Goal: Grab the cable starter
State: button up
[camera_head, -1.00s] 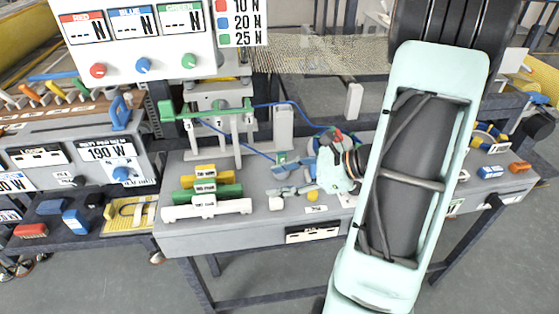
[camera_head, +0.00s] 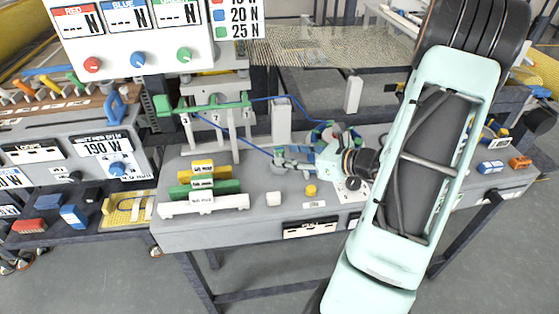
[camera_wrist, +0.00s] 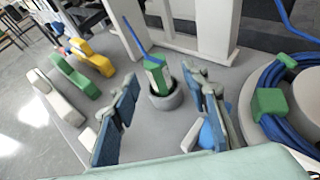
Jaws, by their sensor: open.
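The cable starter (camera_wrist: 156,77) appears to be the small green and white block with a blue cable leaving its top. It stands upright in a round grey holder (camera_wrist: 166,97) on the bench. My gripper (camera_wrist: 165,118) is open, with one blue-padded finger to the left of the holder and one to the right; nothing is between the pads. In the head view my gripper (camera_head: 288,160) is low over the bench, where the blue cable (camera_head: 248,145) comes down, and it largely hides the starter.
A blue cable coil with green clips (camera_wrist: 272,104) lies close right of my gripper. A white post (camera_head: 281,122) and the frame with a green bar (camera_head: 215,107) stand behind. Yellow, green and white bars (camera_head: 203,203) lie to the left. A white cube (camera_head: 273,199) and yellow knob (camera_head: 310,190) are in front.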

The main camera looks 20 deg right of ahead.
aim_at(280, 154)
jog(key=x, duration=0.4)
jog(key=shift+a+r, duration=0.1)
jog(key=shift+a, duration=0.05)
grip_shut()
